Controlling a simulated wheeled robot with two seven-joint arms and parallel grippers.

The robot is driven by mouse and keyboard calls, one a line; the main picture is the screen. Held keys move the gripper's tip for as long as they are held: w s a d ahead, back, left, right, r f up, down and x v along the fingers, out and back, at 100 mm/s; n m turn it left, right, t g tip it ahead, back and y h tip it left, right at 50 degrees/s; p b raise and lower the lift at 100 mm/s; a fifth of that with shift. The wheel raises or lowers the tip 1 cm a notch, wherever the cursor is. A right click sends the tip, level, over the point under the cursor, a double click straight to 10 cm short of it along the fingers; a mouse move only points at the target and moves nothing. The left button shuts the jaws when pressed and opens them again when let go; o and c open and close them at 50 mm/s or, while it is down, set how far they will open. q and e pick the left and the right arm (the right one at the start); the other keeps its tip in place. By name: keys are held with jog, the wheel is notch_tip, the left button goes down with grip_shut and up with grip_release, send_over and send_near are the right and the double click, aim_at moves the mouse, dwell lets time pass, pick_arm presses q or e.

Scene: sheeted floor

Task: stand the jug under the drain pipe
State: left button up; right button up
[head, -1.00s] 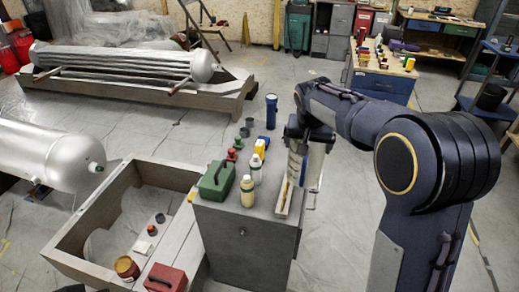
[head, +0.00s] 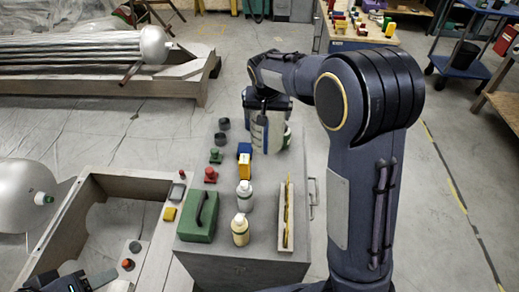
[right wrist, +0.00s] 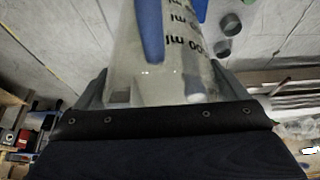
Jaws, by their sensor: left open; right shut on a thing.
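The jug (right wrist: 183,72) is clear, with black ml marks and a blue part, seen close up in the right wrist view. My right gripper (right wrist: 162,92) is shut on it, with a dark finger on each side. In the head view the jug (head: 259,132) hangs below my right gripper (head: 267,103) over the far part of the grey cabinet, partly hidden by my arm. My left gripper (head: 78,284) is open at the bottom left edge, cut off by the frame.
The grey cabinet (head: 245,268) carries a green box (head: 198,216), two bottles (head: 241,229), a narrow tray (head: 287,242) and several small fittings. A low wooden frame (head: 68,222) stands left of it.

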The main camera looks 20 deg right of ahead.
notch_tip(320, 180, down, 13)
jog(key=shift+f, duration=0.2)
dwell(0.3)
jog(key=shift+f, duration=0.2)
jog(key=o, duration=1)
jog(key=shift+r, duration=0.1)
